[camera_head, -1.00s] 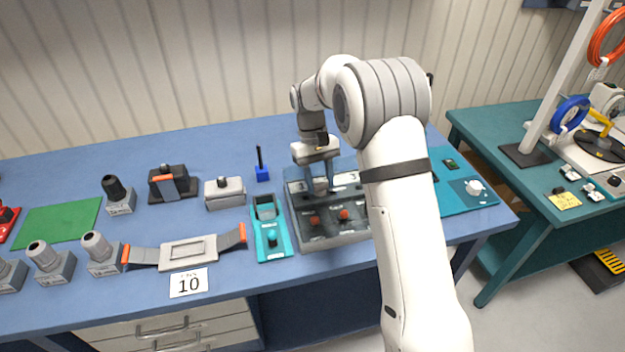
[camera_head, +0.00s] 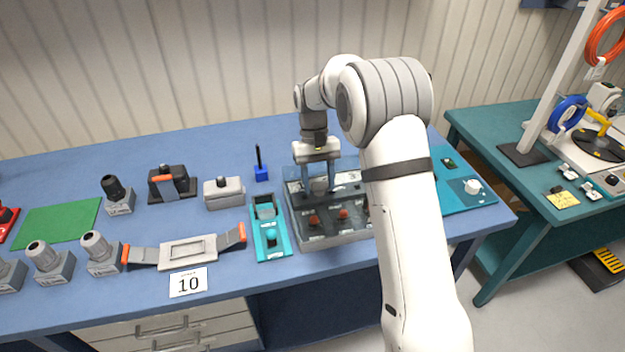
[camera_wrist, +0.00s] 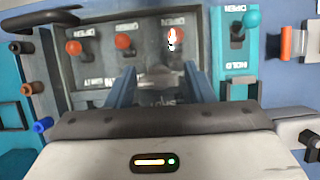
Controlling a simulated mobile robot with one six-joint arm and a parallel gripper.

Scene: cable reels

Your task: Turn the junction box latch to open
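A grey panel box (camera_head: 345,237) stands on the blue bench. It carries small red-orange knobs (camera_head: 314,221) along its near side. In the wrist view, OPEN labels sit beyond the red-orange knobs (camera_wrist: 123,41) and a SHUT label (camera_wrist: 165,102) lies between my fingers, upside down. I cannot tell which part is the junction box latch. My gripper (camera_head: 318,185) points down over the back left of the box, with its two blue fingers apart. A grey part shows between them in the head view. In the wrist view, the fingers (camera_wrist: 160,70) are well apart with the panel surface between them.
A teal panel with a HOLD label (camera_wrist: 240,68) and a teal knob (camera_head: 271,236) stands close left of the box. My arm hides the box's right part.

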